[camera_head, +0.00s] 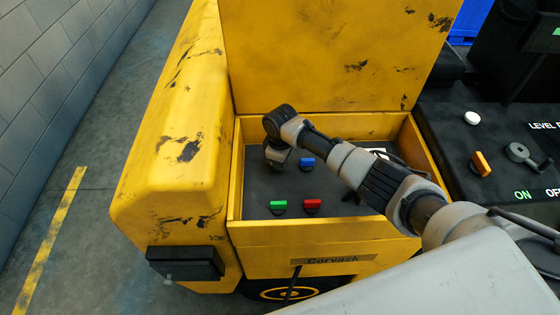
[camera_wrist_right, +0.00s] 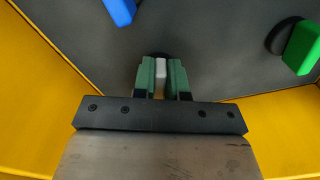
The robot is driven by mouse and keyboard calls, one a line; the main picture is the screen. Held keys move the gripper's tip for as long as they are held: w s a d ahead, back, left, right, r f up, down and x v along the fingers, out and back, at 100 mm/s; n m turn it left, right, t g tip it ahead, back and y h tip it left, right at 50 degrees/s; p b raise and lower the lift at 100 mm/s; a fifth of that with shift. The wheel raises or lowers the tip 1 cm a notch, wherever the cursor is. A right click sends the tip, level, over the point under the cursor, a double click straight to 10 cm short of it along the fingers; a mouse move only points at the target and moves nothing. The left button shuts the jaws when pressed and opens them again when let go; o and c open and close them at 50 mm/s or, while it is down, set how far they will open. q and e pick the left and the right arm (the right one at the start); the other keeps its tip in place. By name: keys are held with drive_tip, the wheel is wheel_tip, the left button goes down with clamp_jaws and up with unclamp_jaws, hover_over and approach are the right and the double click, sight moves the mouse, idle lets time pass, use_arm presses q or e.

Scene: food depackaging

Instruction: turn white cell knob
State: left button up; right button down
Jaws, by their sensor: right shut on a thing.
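The white knob (camera_wrist_right: 160,66) stands on the dark panel (camera_wrist_right: 215,50) inside the yellow box. In the right wrist view it sits between the two green-tipped fingers of my right gripper (camera_wrist_right: 162,80), which are shut on it. In the head view my right gripper (camera_head: 278,158) reaches down to the panel at the back left of the box and hides the white knob. My left gripper is not in view.
A blue knob (camera_head: 307,163) is just right of the gripper. A green knob (camera_head: 278,206) and a red knob (camera_head: 312,205) are nearer the front. Yellow walls (camera_head: 290,235) enclose the panel, with a raised lid (camera_head: 335,55) behind. A black console (camera_head: 510,180) stands at right.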

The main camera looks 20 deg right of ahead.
drive_tip(key=n, duration=0.4)
drive_tip(key=shift+w+d+n, duration=0.1)
drive_tip(key=shift+w+n, duration=0.1)
drive_tip(key=shift+n, duration=0.1)
idle(0.5)
drive_tip(key=c, duration=1.2)
unclamp_jaws()
drive_tip(key=shift+o, duration=0.2)
wheel_tip(320, 180, up, 11)
drive_tip(key=shift+b, duration=0.4)
